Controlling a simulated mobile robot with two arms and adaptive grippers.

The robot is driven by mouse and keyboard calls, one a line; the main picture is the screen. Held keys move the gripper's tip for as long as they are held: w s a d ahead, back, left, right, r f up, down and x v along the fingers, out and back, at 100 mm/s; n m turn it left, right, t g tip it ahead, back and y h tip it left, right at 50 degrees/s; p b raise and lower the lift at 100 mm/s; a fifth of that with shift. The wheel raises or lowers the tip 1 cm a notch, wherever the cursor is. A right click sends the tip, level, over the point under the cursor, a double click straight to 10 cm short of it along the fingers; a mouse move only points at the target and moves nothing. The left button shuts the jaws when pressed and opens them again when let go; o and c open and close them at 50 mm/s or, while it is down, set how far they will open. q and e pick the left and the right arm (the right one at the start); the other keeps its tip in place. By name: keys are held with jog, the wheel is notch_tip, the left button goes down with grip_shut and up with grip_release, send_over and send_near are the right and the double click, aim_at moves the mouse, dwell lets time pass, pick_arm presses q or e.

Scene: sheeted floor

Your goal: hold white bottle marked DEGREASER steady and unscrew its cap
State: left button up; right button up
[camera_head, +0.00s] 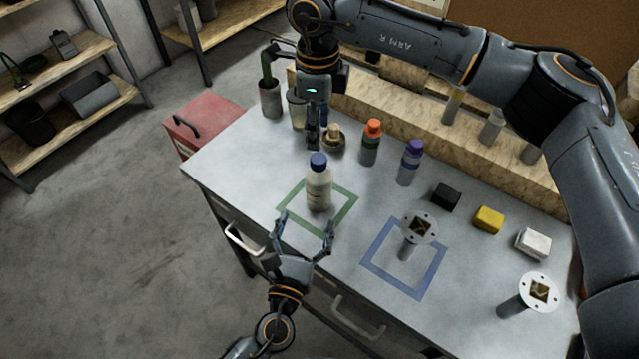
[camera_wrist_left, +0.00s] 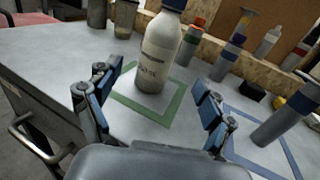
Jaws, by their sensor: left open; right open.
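The white bottle (camera_head: 319,191) with a blue cap (camera_head: 318,161) stands upright inside the green square outline on the bench. It also shows in the left wrist view (camera_wrist_left: 157,55), with dark lettering too blurred to read and its cap cut off by the top edge. My left gripper (camera_head: 306,225) is open in front of the bottle, its fingers spread to either side and apart from it. My right gripper (camera_head: 316,132) points down above and just behind the cap. It is open, though its fingers overlap in this view, and it holds nothing that I can see.
An orange-capped bottle (camera_head: 371,142) and a purple-capped bottle (camera_head: 411,163) stand right of the white bottle. A flanged post (camera_head: 408,247) stands in the blue square. Black, yellow (camera_head: 489,219) and white blocks line the back right. Cups stand at the back left.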

aim_at(316, 194)
pick_arm(q)
jog(key=x, duration=1.1)
jog(key=shift+w, duration=0.1)
jog(key=shift+c, duration=0.2)
